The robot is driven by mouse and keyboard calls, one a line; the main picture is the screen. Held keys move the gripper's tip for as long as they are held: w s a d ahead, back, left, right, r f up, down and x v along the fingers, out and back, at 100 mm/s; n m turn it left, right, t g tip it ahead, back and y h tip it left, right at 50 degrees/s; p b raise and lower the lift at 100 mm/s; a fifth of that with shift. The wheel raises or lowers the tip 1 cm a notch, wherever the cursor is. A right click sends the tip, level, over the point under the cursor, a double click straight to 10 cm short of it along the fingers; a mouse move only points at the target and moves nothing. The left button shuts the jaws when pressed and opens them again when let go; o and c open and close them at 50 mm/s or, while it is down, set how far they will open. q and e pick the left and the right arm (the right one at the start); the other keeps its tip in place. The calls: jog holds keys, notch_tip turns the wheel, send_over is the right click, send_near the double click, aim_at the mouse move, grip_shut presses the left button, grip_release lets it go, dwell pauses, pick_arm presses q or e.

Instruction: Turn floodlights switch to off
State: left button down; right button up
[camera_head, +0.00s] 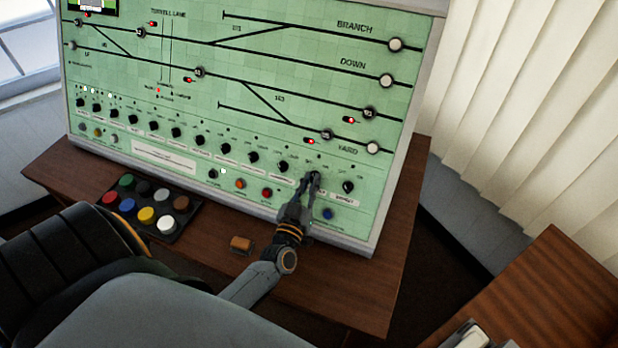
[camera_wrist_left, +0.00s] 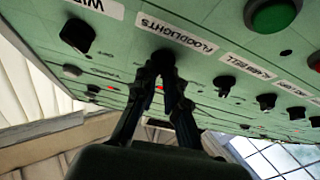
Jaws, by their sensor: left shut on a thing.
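The floodlights switch is a small black rotary knob (camera_wrist_left: 163,56) on the green panel, beside a white label (camera_wrist_left: 177,33) reading FLOODLIGHTS in the left wrist view. My left gripper (camera_head: 315,177) has its fingertips closed on this knob, near the lower right of the panel; the wrist view also shows the fingers (camera_wrist_left: 162,70) meeting at it. The fingers hide most of the knob, and I cannot tell which way it points. My right gripper is not in view.
Another black knob (camera_head: 348,186) sits close to the right of the gripper, and one (camera_head: 283,166) to the left. A blue button (camera_head: 327,214) is just below. A tray of coloured round pieces (camera_head: 146,204) and an orange-brown block (camera_head: 241,244) lie on the wooden desk (camera_head: 365,285).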

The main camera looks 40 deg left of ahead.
pick_arm(q)
jog(key=n+y+p, duration=0.1)
jog(key=n, duration=0.1)
jog(key=n+g+y, duration=0.1)
jog(key=n, duration=0.2)
jog(key=n+g+y+p, duration=0.1)
jog(key=n, duration=0.1)
jog(key=shift+w+d+r+n+y+p, duration=0.15)
jog(key=shift+r+n+y+p, duration=0.15)
jog(key=shift+n+y+p, duration=0.1)
jog(key=shift+n+g, duration=0.3)
jog(key=shift+g, duration=0.1)
jog(key=c, duration=1.4)
grip_release()
jog(key=shift+w+f, duration=0.1)
jog(key=shift+f, duration=0.2)
